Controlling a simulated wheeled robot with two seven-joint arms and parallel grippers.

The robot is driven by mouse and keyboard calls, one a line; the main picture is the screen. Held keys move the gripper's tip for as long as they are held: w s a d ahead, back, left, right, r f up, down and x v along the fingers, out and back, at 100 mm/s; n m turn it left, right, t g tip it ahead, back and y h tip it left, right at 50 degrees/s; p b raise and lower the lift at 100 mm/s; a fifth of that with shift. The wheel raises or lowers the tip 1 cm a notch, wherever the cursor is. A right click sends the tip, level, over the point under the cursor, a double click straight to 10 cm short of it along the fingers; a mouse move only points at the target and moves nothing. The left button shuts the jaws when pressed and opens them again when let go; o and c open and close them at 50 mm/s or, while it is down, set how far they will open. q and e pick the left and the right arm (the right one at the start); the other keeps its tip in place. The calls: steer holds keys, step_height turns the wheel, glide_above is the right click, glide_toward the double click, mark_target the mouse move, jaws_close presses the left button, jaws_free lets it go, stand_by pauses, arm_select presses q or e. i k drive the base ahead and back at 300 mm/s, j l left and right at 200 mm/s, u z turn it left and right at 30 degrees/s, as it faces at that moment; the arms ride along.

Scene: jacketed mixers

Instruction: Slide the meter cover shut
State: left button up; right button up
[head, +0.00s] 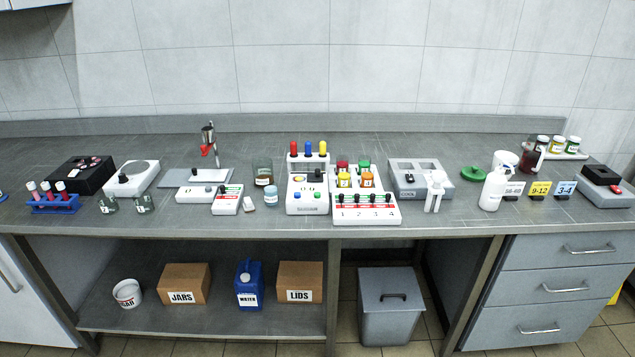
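No device in the head view carries a readable meter label, so I cannot tell for certain which one is the meter or how its cover stands. One candidate is the grey box (605,189) at the far right, with a dark and red block on top. Another is the wide grey unit (421,181) right of centre, with pale recessed panels and a dark knob. A black box (80,175) with small pinkish parts on top stands at the left. Neither of my grippers is in view.
The grey bench (300,228) holds a white control unit (307,182), a numbered switch panel (366,209), a white spray bottle (493,188), a green ring (473,174) and a blue tube rack (54,204). The shelf below holds labelled boxes (185,284). Bare bench shows along the front edge.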

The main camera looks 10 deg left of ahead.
mark_target(316, 177)
steer(key=i+l, duration=0.2)
steer(key=l, duration=0.2)
steer(key=i+l, duration=0.45)
steer(key=l, duration=0.3)
